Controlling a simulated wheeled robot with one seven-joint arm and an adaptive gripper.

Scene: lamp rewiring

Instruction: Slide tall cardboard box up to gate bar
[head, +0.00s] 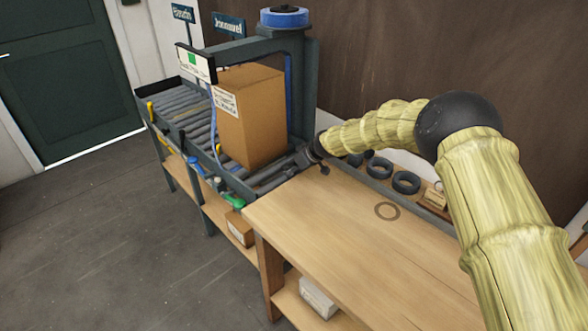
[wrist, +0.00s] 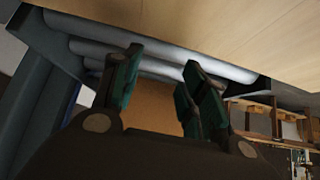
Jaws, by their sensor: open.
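The tall cardboard box (head: 252,120) stands upright on the roller conveyor (head: 185,107), under a dark gantry frame (head: 265,46). A white label is on its left face. Which part is the gate bar I cannot tell for certain. My gripper (head: 300,160) is low at the near end of the conveyor, close to the box's lower right side. In the wrist view my gripper (wrist: 155,85) is open, its fingers apart with nothing between them. The brown box (wrist: 155,108) shows beyond the fingers, below the rollers (wrist: 170,55). Whether the fingers touch it I cannot tell.
Black rings (head: 405,182) lie in a tray along the wall. A blue tape roll (head: 284,16) sits on the gantry. A small screen (head: 196,63) stands at the conveyor's side. Floor at left is clear.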

